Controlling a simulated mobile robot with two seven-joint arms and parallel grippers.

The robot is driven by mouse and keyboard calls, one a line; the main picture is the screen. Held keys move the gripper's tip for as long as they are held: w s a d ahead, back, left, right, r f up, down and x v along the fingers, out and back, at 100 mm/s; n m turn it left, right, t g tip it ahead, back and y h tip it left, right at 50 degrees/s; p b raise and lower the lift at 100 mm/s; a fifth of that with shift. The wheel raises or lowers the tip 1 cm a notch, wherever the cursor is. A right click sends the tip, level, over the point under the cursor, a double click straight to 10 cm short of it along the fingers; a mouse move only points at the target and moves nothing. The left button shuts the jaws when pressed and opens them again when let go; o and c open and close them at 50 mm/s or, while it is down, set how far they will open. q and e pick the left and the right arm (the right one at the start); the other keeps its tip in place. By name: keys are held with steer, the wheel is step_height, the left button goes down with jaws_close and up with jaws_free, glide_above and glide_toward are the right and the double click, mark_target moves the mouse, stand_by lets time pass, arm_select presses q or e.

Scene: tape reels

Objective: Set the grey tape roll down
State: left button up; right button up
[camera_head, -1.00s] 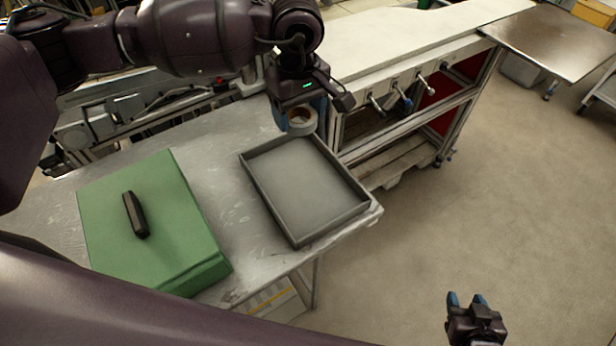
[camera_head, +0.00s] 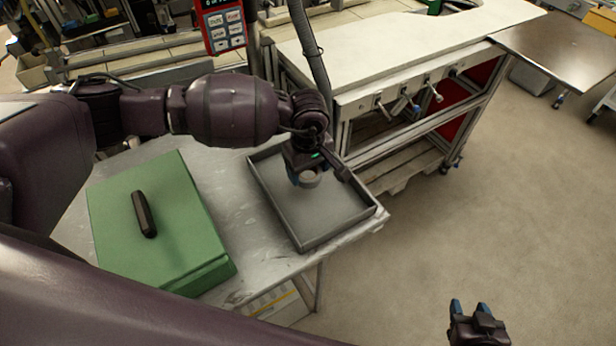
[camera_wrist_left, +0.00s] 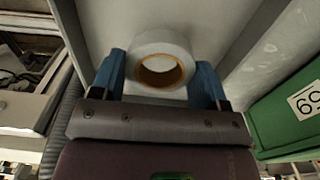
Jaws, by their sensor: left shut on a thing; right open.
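The grey tape roll (camera_wrist_left: 160,46) has a tan inner core and sits between the two blue fingers of my left gripper (camera_wrist_left: 162,75) in the left wrist view. That gripper is shut on it. In the head view the left gripper (camera_head: 304,181) holds the roll (camera_head: 310,178) over the far part of a grey shallow tray (camera_head: 318,240). I cannot tell whether the roll touches the tray floor. My right gripper (camera_head: 470,308) is open and empty at the lower right, over the floor, well away from the tray.
The tray lies on a metal table (camera_head: 240,175). A green box (camera_head: 155,220) with a black handle (camera_head: 143,214) stands to its left. A white-topped bench (camera_head: 400,50) with levers stands behind. The tray's near part is clear.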

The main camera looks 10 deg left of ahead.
mark_target(308, 179)
arm_select(q)
steer(key=shift+f, duration=1.8)
steer(key=shift+f, duration=0.2)
steer(key=o, duration=0.9)
steer(key=shift+r, duration=0.15)
step_height(308, 179, up, 12)
steer(key=shift+r, duration=0.1)
